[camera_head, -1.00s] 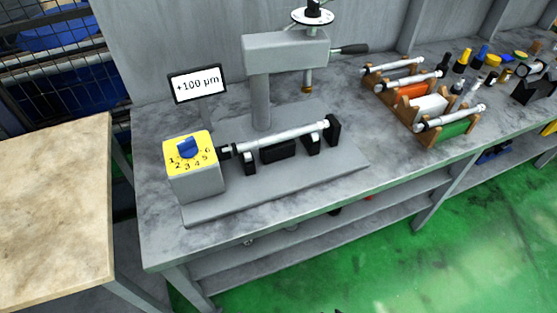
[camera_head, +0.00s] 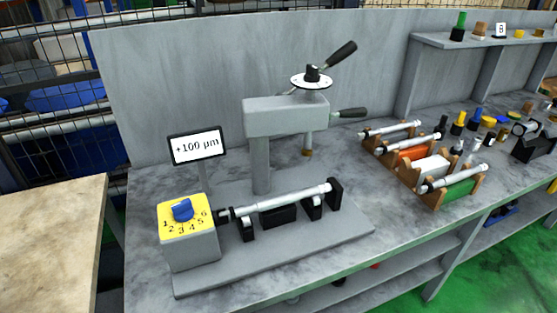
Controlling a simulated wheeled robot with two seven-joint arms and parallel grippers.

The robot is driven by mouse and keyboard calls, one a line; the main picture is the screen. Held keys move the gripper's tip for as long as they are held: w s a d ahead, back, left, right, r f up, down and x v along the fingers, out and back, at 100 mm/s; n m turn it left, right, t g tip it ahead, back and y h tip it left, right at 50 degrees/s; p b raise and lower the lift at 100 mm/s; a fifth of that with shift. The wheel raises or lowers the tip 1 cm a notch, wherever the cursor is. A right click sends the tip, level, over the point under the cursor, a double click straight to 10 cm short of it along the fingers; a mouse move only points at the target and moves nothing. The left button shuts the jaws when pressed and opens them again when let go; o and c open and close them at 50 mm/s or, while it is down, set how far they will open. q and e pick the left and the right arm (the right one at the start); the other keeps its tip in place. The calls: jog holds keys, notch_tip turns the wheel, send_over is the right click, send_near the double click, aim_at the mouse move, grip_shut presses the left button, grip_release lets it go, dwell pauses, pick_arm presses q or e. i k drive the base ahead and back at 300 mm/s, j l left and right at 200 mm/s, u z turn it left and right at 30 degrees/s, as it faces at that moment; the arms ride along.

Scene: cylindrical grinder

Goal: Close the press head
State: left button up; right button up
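The press head (camera_head: 286,116) is a grey block on a grey column (camera_head: 260,165) that rises from the machine's base plate. A round dial with a black-handled crank (camera_head: 312,79) sits on top of it, and a black-handled lever (camera_head: 347,113) sticks out to its right. A silver shaft (camera_head: 283,201) lies across black supports in front of the column. Neither of my grippers shows in the head view.
A yellow-topped box with a blue knob (camera_head: 183,212) stands at the left end of the base plate. A display reading "+100 µm" (camera_head: 197,147) stands behind it. A wooden rack with several shafts (camera_head: 425,165) is on the right. A beige table (camera_head: 50,240) is at left.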

aim_at(263, 117)
jog(key=i+l+z, duration=0.15)
jog(key=i+l, duration=0.15)
jog(key=l, duration=0.25)
jog(key=i+l+z, duration=0.1)
jog(key=i+l, duration=0.25)
jog(key=l, duration=0.15)
jog(key=i+l+z, duration=0.15)
jog(key=i+l, duration=0.2)
jog(key=l, duration=0.15)
